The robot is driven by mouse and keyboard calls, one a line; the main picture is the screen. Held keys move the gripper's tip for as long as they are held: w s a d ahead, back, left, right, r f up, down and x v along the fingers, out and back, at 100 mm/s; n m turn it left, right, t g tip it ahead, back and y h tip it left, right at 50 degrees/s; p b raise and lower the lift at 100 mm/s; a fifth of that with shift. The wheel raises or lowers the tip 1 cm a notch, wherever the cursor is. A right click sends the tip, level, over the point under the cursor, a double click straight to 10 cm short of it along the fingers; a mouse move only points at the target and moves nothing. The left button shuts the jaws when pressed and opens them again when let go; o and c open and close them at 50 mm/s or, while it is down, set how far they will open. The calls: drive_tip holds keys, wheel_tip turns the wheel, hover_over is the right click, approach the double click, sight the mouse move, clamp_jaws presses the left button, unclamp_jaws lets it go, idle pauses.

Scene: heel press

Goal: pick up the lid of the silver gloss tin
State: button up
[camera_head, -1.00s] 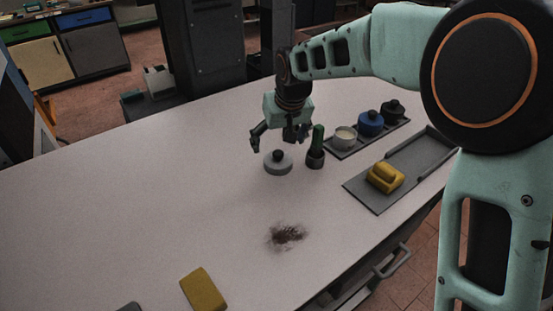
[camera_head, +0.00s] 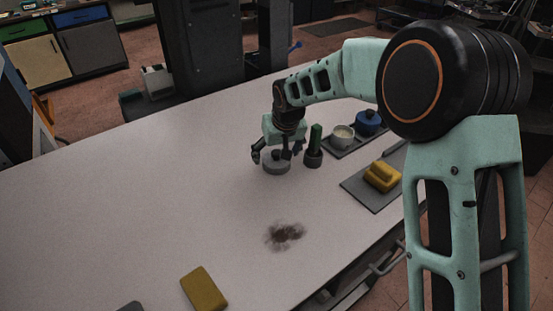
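A round grey lid (camera_head: 276,167) with a dark knob lies on the white table, left of a dark-based green-handled brush (camera_head: 314,148). An open silver tin (camera_head: 343,138) with pale contents stands on a dark tray (camera_head: 345,152) behind and to the right. My gripper (camera_head: 277,154) is low over the lid, pointing down. Its fingers are spread, one at the lid's left side and one at its right, with the knob between them. I cannot tell whether they touch the lid.
A blue lidded tin (camera_head: 369,122) stands on the same tray. A yellow brush or block (camera_head: 382,177) sits on a grey tray (camera_head: 366,193) at right. A dark smudge (camera_head: 285,236) and a yellow sponge (camera_head: 204,288) are nearer. The table's left part is clear.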

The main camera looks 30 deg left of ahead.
drive_tip(key=c, duration=0.5)
drive_tip(key=shift+r, duration=0.1)
